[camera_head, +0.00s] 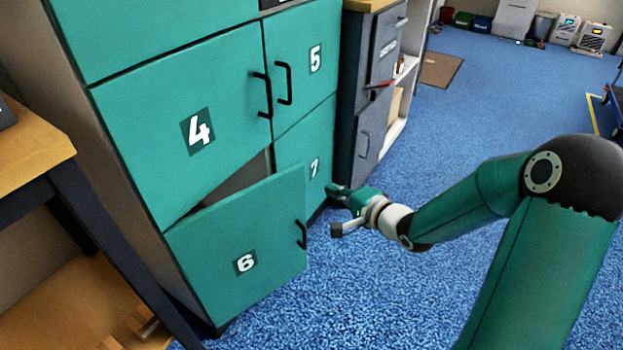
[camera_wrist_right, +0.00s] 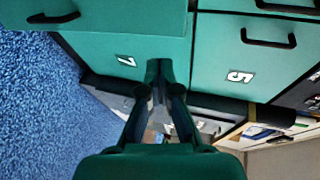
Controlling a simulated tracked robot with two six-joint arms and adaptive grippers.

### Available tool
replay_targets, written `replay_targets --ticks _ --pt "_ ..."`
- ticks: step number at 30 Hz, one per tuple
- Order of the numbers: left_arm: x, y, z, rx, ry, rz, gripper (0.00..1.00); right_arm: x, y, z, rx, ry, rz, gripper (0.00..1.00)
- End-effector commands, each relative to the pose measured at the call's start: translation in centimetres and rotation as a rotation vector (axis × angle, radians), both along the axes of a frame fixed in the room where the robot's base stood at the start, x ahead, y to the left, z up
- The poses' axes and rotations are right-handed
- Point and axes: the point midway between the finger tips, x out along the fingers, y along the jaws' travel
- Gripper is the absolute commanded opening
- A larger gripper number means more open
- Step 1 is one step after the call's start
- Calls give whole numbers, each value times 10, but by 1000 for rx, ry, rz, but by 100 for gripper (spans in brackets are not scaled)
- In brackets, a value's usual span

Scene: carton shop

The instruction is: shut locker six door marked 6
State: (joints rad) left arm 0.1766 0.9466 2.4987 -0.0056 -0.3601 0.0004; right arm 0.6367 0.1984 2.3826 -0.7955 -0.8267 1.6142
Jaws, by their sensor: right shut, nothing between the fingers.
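The green locker door marked 6 (camera_head: 235,250) is ajar at the bottom of the locker block. Its hinge side is at the left and its right edge stands out from the frame, with a dark gap above it. Its black handle (camera_head: 302,235) is near the right edge. My right gripper (camera_head: 338,210) is a little right of that handle, apart from it, with nothing held. In the right wrist view, which is turned over, the gripper (camera_wrist_right: 158,82) has its fingers together, and the ajar door (camera_wrist_right: 130,16) and handle (camera_wrist_right: 52,18) are at the upper left. My left gripper is not in view.
Doors 4 (camera_head: 170,145), 5 (camera_head: 300,50) and 7 (camera_head: 310,150) are shut. A grey drawer cabinet (camera_head: 370,90) stands right of the lockers. A wooden-topped table (camera_head: 30,160) is at the left. Blue carpet (camera_head: 450,100) is clear in front and to the right.

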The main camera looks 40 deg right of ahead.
Motion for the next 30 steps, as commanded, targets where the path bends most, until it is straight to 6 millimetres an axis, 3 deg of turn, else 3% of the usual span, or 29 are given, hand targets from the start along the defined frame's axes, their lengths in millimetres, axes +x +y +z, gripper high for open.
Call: replay_targets --ticks 7,13,19,30 --pt "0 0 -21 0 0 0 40 51 5 -20 -1 -1 4 0" --pt "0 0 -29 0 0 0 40 80 6 -19 -1 -1 3 0" --pt "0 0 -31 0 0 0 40 92 7 -17 0 1 2 0" --pt "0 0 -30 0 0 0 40 92 6 -16 0 1 1 0"
